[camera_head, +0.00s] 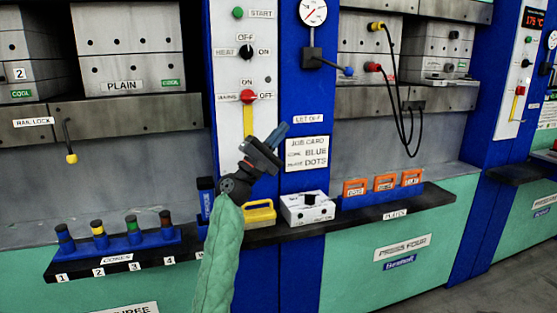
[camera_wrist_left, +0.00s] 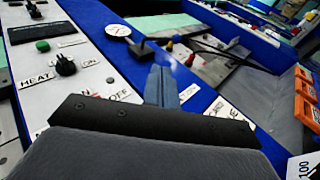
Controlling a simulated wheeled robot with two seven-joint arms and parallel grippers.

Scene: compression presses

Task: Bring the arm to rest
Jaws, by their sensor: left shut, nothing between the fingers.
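My left gripper (camera_head: 279,135) is raised in front of the blue press column, at the end of my arm in a green sleeve. Its blue-grey fingers are closed together with nothing between them. My right gripper is not in view.
A dark shelf (camera_head: 262,237) runs below, holding several cores in a blue rack (camera_head: 125,243), a yellow-handled item (camera_head: 260,215), a white box (camera_head: 307,208) and orange plates (camera_head: 384,183). A red-knobbed lever (camera_head: 248,97) and a gauge (camera_head: 313,11) are close by. Cables hang at right.

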